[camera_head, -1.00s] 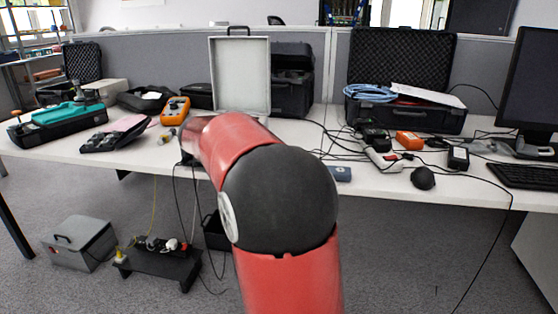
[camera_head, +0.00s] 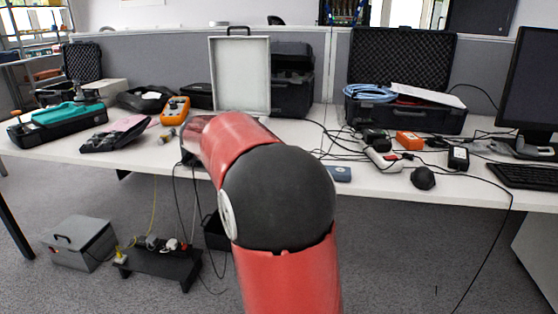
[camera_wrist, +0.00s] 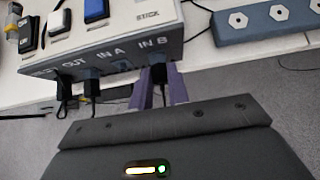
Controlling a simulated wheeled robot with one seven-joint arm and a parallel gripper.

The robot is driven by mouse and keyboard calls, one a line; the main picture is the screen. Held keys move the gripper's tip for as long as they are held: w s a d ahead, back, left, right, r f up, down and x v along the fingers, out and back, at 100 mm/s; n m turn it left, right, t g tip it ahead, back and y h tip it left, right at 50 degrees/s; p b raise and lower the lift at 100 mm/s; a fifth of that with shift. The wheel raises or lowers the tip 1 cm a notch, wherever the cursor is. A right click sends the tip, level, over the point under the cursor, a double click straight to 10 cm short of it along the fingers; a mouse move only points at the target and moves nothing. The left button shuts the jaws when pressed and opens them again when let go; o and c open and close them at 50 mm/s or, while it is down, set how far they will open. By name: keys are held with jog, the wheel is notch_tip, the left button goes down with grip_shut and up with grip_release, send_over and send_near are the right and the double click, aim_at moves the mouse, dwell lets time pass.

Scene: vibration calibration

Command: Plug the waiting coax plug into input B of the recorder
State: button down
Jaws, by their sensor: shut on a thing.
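In the wrist view the recorder (camera_wrist: 130,22) is a grey box with OUT, IN A and IN B printed on its edge. My gripper (camera_wrist: 159,86) has its two purple fingers shut on the black coax plug (camera_wrist: 158,76), with its thin cable hanging between them. The plug is upright against the recorder's edge, just below the IN B label. I cannot tell how deep it sits. Another dark plug (camera_wrist: 92,80) is below OUT, and one more is farther left. The socket below IN A (camera_wrist: 122,65) looks empty. In the head view my arm hides the gripper and the recorder.
A blue-grey block with white hexagonal fittings (camera_wrist: 262,22) lies right of the recorder. The white table (camera_head: 300,131) carries an orange meter (camera_head: 175,110), an open silver case (camera_head: 240,76) and cables. A black power-strip stand (camera_head: 160,262) is on the floor below.

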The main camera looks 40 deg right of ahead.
jog(key=shift+s+d+m+t+y, duration=0.1)
jog(key=shift+m+t+y, duration=0.4)
jog(key=shift+t, duration=0.1)
jog(key=shift+s+d+m+t+y, duration=0.1)
jog(key=shift+m+t+y, duration=0.3)
jog(key=shift+t+y, duration=0.15)
jog(key=shift+s+d+f+m+t+y, duration=0.15)
jog(key=shift+m+t+y, duration=0.3)
jog(key=shift+m+t, duration=0.45)
jog(key=shift+b, duration=0.35)
jog(key=shift+f+t+y+b, duration=0.25)
jog(key=shift+t+b, duration=0.2)
jog(key=shift+b, duration=1.1)
jog(key=shift+s+d+m+t+b, duration=0.15)
jog(key=shift+m+t+b, duration=0.15)
jog(key=shift+b, duration=1.95)
